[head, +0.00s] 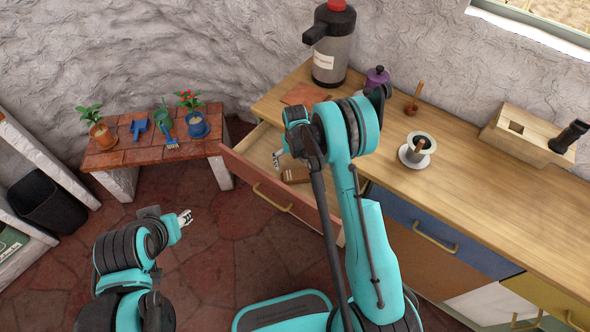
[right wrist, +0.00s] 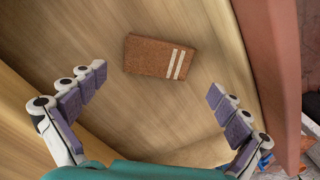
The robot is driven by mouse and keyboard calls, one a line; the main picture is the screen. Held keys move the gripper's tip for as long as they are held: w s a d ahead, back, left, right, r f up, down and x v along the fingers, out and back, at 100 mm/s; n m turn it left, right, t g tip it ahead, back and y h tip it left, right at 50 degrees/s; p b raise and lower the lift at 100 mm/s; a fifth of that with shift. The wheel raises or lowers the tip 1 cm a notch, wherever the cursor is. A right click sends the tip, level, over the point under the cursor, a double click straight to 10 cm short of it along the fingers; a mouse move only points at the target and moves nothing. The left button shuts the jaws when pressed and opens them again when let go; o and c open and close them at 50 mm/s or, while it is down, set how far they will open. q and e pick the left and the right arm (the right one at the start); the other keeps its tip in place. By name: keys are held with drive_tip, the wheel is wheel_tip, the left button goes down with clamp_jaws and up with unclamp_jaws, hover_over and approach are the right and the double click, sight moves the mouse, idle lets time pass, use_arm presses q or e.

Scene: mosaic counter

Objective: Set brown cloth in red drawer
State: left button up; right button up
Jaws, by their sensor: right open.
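The brown cloth (right wrist: 148,56), folded with two pale stripes, lies on the wooden floor of the open red drawer (right wrist: 278,70) in the right wrist view. In the head view the cloth (head: 294,175) shows inside the red drawer (head: 272,193), partly hidden by my right arm. My right gripper (right wrist: 157,84) is open and empty, with the cloth apart from its fingers. In the head view my right gripper (head: 281,158) is over the drawer, mostly hidden by its own arm. My left gripper (head: 185,217) is over the floor left of the drawer; its finger opening is unclear.
A low tiled bench (head: 150,153) with potted plants stands left of the drawer. A flat reddish-brown square (head: 304,94) lies at the counter's left end.

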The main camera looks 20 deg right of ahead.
wheel_tip(320, 180, up, 5)
drive_tip(key=p, duration=0.1)
wheel_tip(320, 180, up, 11)
drive_tip(key=t, duration=0.1)
hover_over(295, 174)
drive_tip(key=s, duration=0.3)
drive_tip(key=s+r+t, duration=0.2)
drive_tip(key=s+r, duration=0.6)
drive_tip(key=r, duration=0.1)
drive_tip(key=s+r+n+t, duration=0.1)
drive_tip(key=s+r+t, duration=0.3)
drive_tip(key=s, duration=1.1)
drive_tip(key=shift+a+f, duration=0.1)
wheel_tip(295, 174, down, 4)
drive_tip(key=b, duration=0.3)
drive_tip(key=shift+r+b, duration=0.25)
drive_tip(key=shift+b, duration=0.1)
